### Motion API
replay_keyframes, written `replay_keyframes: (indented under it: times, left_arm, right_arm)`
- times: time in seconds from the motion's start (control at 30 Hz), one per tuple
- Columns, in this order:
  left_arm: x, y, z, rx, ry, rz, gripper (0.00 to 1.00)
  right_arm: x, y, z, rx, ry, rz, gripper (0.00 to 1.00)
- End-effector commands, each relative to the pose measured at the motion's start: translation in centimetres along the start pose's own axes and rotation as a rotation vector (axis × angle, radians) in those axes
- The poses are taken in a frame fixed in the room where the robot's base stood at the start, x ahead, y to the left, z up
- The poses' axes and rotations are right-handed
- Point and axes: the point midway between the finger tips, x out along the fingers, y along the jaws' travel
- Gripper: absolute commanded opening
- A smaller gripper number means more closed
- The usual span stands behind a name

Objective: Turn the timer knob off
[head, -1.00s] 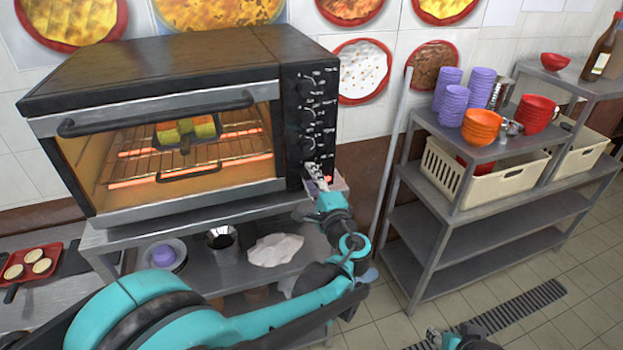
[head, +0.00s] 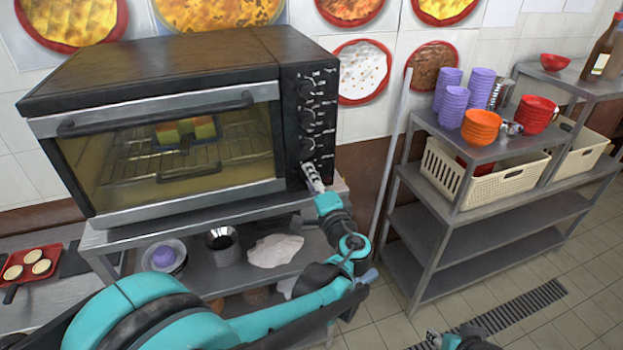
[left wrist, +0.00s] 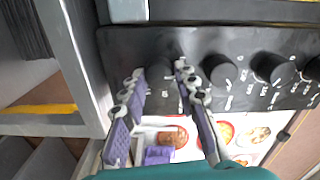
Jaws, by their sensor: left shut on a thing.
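Food on a tray (head: 186,132) sits inside the oven. A rack (head: 470,235) at right holds purple and orange bowls and cream baskets (head: 480,183). A pole (head: 390,165) leans between oven and rack. A red tray (head: 32,265) lies at lower left.

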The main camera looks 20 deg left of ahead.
Motion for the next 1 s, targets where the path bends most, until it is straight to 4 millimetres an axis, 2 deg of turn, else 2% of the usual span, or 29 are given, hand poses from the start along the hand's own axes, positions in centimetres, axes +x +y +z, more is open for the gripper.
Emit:
replay_keyframes:
  times: [0.1, 0.13, 0.2, 0.5, 0.63, 0.77, 1.0]
  left_arm:
    - [0.0, 0.0, 0.0, -0.001, -0.001, 0.001, 0.01]
    - [0.0, 0.0, 0.0, -0.001, -0.001, 0.001, 0.32]
    - [0.0, 0.0, 0.0, 0.000, -0.001, 0.001, 0.50]
    - [-0.1, 0.0, 0.0, 0.001, 0.000, 0.000, 0.51]
    - [-1.0, 0.0, -0.1, 0.001, 0.003, 0.001, 0.51]
    - [-3.4, 0.0, -0.1, 0.001, 0.005, 0.001, 0.51]
    - [-8.7, 0.1, -0.1, 0.001, 0.005, 0.002, 0.51]
  right_arm:
    - [0.0, 0.0, 0.0, 0.000, 0.000, 0.000, 0.40]
    - [0.0, 0.0, 0.0, 0.000, 0.000, 0.000, 0.40]
    - [0.0, 0.0, 0.0, 0.000, 0.000, 0.000, 0.40]
    - [0.0, 0.0, 0.0, 0.000, 0.000, 0.000, 0.40]
    - [0.0, 0.0, 0.0, 0.000, 0.000, 0.000, 0.40]
    - [0.0, 0.0, 0.0, 0.000, 0.000, 0.000, 0.40]
    - [0.0, 0.0, 0.0, 0.000, 0.000, 0.000, 0.40]
